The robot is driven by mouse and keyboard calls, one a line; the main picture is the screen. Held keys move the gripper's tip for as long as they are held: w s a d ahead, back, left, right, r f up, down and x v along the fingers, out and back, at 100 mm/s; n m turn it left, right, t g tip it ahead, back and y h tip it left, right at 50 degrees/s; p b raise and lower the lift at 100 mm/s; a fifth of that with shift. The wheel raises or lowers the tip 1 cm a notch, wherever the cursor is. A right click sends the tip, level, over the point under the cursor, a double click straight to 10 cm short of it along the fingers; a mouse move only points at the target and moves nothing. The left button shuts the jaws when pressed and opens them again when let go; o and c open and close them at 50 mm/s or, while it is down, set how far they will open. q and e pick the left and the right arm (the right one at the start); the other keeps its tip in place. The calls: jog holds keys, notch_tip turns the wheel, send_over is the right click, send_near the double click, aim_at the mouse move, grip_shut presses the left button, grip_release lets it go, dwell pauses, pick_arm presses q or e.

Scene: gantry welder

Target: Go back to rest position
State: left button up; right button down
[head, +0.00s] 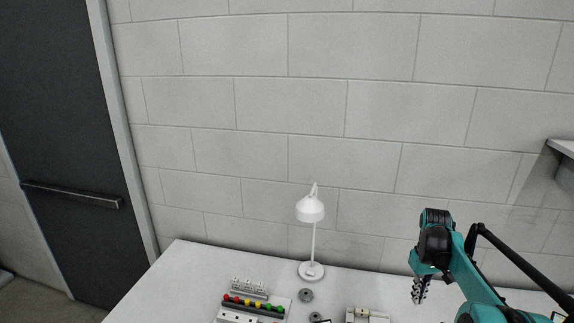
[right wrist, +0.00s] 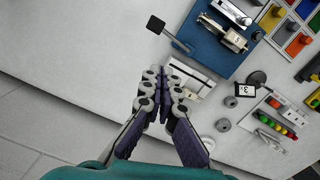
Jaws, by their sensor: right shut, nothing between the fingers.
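My right gripper (head: 420,290) hangs over the right part of the white table in the head view, fingers pointing down. Its arm is teal and black and comes in from the lower right. In the right wrist view the purple-grey fingers of this gripper (right wrist: 163,92) are together at the tips, with nothing held between them. The tips overlap a white block (right wrist: 193,75) in that picture; I cannot tell how far above it they are. My left gripper is in neither view.
A white lamp (head: 311,210) stands on the white table (head: 180,270), near a strip of coloured knobs (head: 252,305) and a grey round piece (head: 306,295). A dark door (head: 60,130) is at left.

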jog(key=s+a+r+t+b, duration=0.25)
jog(key=s+a, duration=0.25)
jog(key=a, duration=0.5)
jog(key=s+a+f+t+b, duration=0.2)
jog(key=s+a+f, duration=0.1)
jog(key=s+a, duration=0.4)
jog(key=s+a+f+t+b, duration=0.1)
jog(key=s+a+f+t, duration=0.2)
jog(key=s+a, duration=0.4)
jog(key=shift+s+a+f+b, duration=0.25)
jog(key=shift+s+a+b, duration=0.15)
jog(key=shift+s, duration=0.45)
jog(key=shift+d+t, duration=0.15)
jog(key=shift+t, duration=0.1)
